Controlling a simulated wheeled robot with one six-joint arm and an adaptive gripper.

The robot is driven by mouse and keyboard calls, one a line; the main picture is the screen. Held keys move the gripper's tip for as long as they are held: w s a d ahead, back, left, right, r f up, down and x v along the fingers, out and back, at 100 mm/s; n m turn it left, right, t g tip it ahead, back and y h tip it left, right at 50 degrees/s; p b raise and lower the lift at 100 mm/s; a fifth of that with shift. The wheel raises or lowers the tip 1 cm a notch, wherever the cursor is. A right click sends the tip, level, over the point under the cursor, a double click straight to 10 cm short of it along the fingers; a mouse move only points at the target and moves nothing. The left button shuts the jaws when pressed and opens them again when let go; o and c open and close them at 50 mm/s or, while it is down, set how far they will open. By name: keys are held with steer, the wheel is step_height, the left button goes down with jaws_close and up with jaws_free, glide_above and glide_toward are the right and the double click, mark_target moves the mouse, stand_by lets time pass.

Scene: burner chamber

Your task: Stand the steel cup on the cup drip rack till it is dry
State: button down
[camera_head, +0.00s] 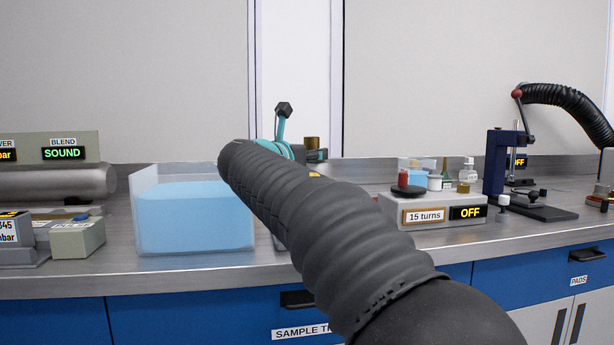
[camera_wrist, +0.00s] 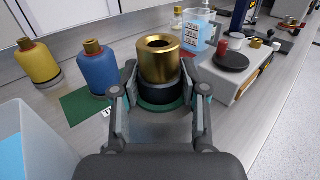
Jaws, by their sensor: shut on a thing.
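My gripper (camera_wrist: 161,85) is shut on a brass-coloured cylinder (camera_wrist: 159,60) with a round hole in its top and a dark lower band. A green ring shows beneath it. The cylinder stands upright between the fingers; I cannot tell whether its base touches anything. In the head view its brass top (camera_head: 312,143) shows behind my arm, which hides most of the gripper. I cannot make out a steel-coloured cup or a cup drip rack for certain in either view.
A clear tank of blue liquid (camera_head: 195,215) stands left of my arm. A blue bottle (camera_wrist: 97,70) and a yellow bottle (camera_wrist: 39,62) stand near the wall. A grey turns-counter box (camera_head: 440,211), a clear beaker (camera_wrist: 199,33) and a dark blue press (camera_head: 495,165) are at right.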

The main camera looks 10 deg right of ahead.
steer(key=shift+w+a+f, duration=0.2)
steer(key=shift+w+f, duration=0.1)
steer(key=shift+w, duration=0.2)
steer(key=shift+f+b, duration=0.45)
steer(key=shift+f, duration=1.5)
steer(key=shift+f, duration=0.15)
steer(key=c, duration=0.6)
jaws_free()
steer(key=v, duration=0.7)
steer(key=shift+s+a+b, duration=0.15)
steer(key=shift+a+b, duration=0.05)
steer(key=shift+b, duration=0.1)
steer(key=shift+d, duration=0.1)
